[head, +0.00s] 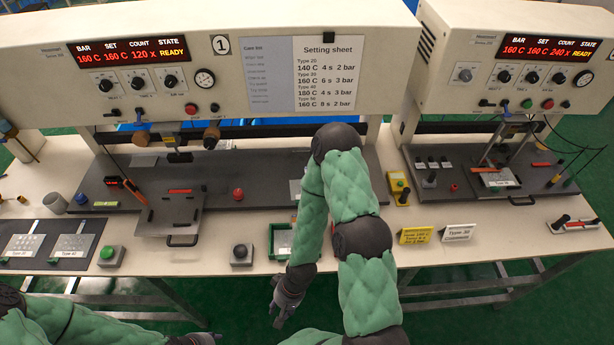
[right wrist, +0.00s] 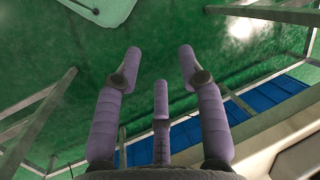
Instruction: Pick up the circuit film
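Two pale, patterned film sheets lie on a dark mat (head: 60,258) at the far left in the head view: one sheet (head: 23,246) to the left and another (head: 73,246) beside it, with type labels. I cannot tell which sheet is the circuit film. My right gripper (head: 287,302) hangs in front of the table's front edge, below the green tray. In the right wrist view its fingers (right wrist: 160,85) are spread apart with nothing between them. My left gripper (head: 203,339) shows only as dark tips at the bottom edge, so its state is unclear.
A green-rimmed tray (head: 279,240) sits at the table's front edge, partly behind my right arm. A left press (head: 160,75) and a right press (head: 510,60) stand behind. A green button box (head: 108,257) and a black-knob box (head: 241,254) stand along the front.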

